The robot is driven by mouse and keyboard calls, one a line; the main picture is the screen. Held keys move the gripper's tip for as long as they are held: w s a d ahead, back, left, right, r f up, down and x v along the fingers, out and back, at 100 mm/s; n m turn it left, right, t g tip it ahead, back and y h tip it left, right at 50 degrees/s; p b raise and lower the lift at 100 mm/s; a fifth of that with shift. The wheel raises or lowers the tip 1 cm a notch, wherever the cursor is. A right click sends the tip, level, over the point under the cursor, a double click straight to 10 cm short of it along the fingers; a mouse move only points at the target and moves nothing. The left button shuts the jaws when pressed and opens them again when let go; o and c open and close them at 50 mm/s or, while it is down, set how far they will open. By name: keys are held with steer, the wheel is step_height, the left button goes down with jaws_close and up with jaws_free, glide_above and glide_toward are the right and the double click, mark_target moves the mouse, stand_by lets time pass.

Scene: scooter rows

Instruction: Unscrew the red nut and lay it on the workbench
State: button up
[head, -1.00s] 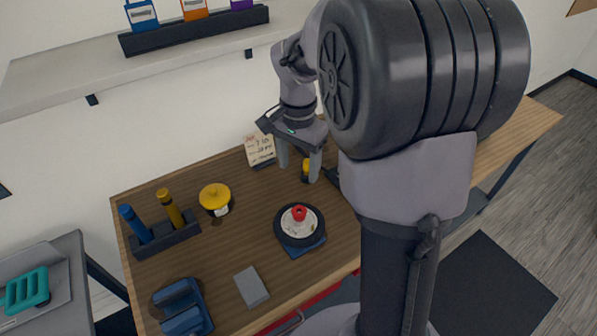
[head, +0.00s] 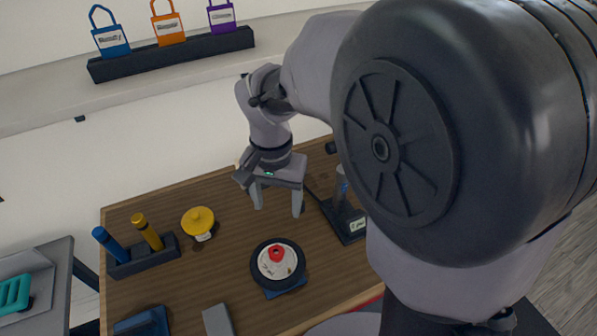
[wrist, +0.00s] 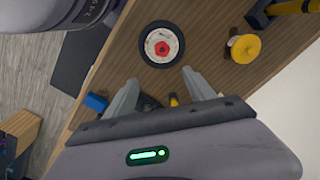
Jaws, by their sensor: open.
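The red nut (head: 277,253) sits at the centre of a black-rimmed wheel with a pale hub (head: 262,276). The wheel lies on a blue base (head: 287,289) on the wooden workbench (head: 225,265). My gripper (head: 277,209) is open and empty, above the bench and behind the wheel in the head view. In the wrist view, the red nut (wrist: 162,48) shows beyond the spread fingertips of my gripper (wrist: 160,78), apart from them. Nothing covers the nut in either view.
A yellow-lidded pot (head: 199,220) and a dark rack (head: 145,260) with blue and yellow upright tools stand left. A black stand (head: 346,220) is right of my gripper. A grey block (head: 217,321) lies near the front. Bare bench lies left of the wheel.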

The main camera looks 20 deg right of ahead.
steer(key=b, duration=0.2)
glide_above(276, 253)
step_height(276, 253, down, 6)
step_height(276, 253, down, 11)
steer(key=b, duration=0.3)
steer(key=shift+f+b, duration=0.2)
steer(key=shift+b, duration=0.1)
jaws_close()
steer(key=n+p, duration=0.1)
steer(key=n, duration=0.4)
steer(key=shift+r+n+p, duration=0.15)
steer(key=shift+n+p, duration=0.15)
steer(key=n+p, duration=0.1)
steer(key=n, duration=0.4)
steer(key=n+p, duration=0.2)
steer(key=n, duration=0.4)
steer(key=n+p, duration=0.1)
steer(key=n, duration=0.4)
